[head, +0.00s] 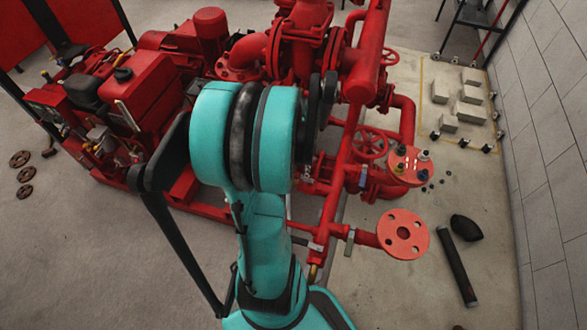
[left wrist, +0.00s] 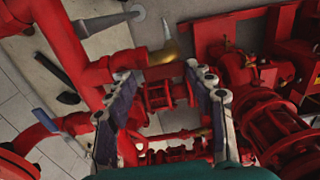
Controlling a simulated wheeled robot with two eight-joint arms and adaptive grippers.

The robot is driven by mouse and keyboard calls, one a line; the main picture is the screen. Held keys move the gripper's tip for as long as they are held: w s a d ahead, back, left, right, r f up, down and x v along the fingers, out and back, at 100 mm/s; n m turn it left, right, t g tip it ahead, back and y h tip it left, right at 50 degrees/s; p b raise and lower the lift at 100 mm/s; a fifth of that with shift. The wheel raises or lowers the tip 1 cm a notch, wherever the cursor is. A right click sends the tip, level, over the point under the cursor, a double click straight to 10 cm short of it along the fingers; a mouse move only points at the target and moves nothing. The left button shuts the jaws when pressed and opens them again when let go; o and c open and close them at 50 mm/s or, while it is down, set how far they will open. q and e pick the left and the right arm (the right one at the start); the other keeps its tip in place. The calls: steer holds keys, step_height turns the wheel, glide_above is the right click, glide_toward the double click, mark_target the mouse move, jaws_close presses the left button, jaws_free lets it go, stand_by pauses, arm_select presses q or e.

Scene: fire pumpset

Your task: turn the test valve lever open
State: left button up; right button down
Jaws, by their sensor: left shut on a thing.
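In the left wrist view the two jaw fingers of my left gripper (left wrist: 158,72) stand apart, around red pipework. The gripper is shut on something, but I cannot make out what. A brass fitting (left wrist: 164,54) on the end of a red pipe shows just beyond the fingertips, and a grey tapered rod (left wrist: 103,22) lies past it. A blue lever handle (left wrist: 44,121) is at the left. I cannot tell which part is the test valve lever. In the head view my teal arm hides the left gripper. My right gripper is not in view.
The red pump skid (head: 210,210) fills the middle, with an engine (head: 135,90) at left and a handwheel (head: 369,142) at right. A round red flange (head: 403,233) juts out. A black tube (head: 456,263) and a black oval object (head: 466,228) lie on the floor.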

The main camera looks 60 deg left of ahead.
arm_select(q)
steer(key=shift+s+d+f, duration=0.15)
steer(key=shift+s, duration=0.05)
steer(key=o, duration=1.7)
steer(key=shift+w, duration=0.1)
step_height(320, 180, up, 12)
steer(key=shift+a, duration=0.2)
steer(key=shift+d, duration=0.1)
